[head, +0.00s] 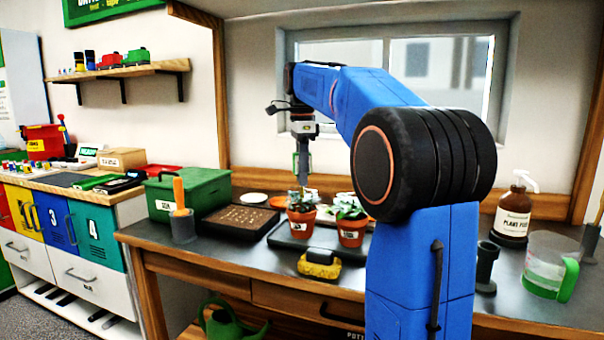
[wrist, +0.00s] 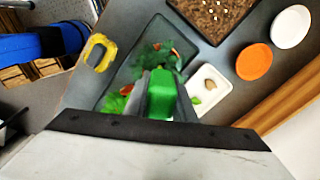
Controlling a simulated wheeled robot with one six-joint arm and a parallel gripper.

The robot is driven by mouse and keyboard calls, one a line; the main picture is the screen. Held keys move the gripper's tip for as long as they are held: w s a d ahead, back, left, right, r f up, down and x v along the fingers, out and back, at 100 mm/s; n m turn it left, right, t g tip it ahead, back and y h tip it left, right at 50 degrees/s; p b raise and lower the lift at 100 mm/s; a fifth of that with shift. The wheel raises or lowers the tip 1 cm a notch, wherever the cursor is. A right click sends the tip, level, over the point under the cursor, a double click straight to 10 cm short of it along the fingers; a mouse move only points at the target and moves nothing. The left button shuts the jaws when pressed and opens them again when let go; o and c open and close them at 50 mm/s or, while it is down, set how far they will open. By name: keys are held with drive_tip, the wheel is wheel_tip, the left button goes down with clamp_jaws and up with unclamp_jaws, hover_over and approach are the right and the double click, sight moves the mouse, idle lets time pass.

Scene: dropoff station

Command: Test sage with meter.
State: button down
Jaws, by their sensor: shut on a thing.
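My gripper (head: 302,152) hangs above the left of two potted plants on a dark tray (head: 283,240). It is shut on a green-bodied tool, which I take to be the meter (wrist: 162,95); its green body also shows between the fingers in the head view. The left plant (head: 301,204) stands in a terracotta pot right below; I cannot tell whether the meter's tip is in its soil. The right plant (head: 349,210) stands beside it in a similar pot. The pot labels are too small to read, so I cannot tell which is sage. Leaves (wrist: 157,58) show beyond the meter in the wrist view.
A yellow and black object (head: 319,264) lies before the pots. A seed tray (head: 241,220), green box (head: 188,194) and grey holder with an orange handle (head: 182,226) stand left. A white dish (wrist: 210,90) is near the plants.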

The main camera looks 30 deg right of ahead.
sight(302, 192)
drive_tip(key=shift+f, duration=2.9)
idle(2.7)
idle(0.6)
drive_tip(key=c, duration=1.4)
unclamp_jaws()
wheel_tip(302, 192, up, 17)
drive_tip(key=shift+r, duration=0.2)
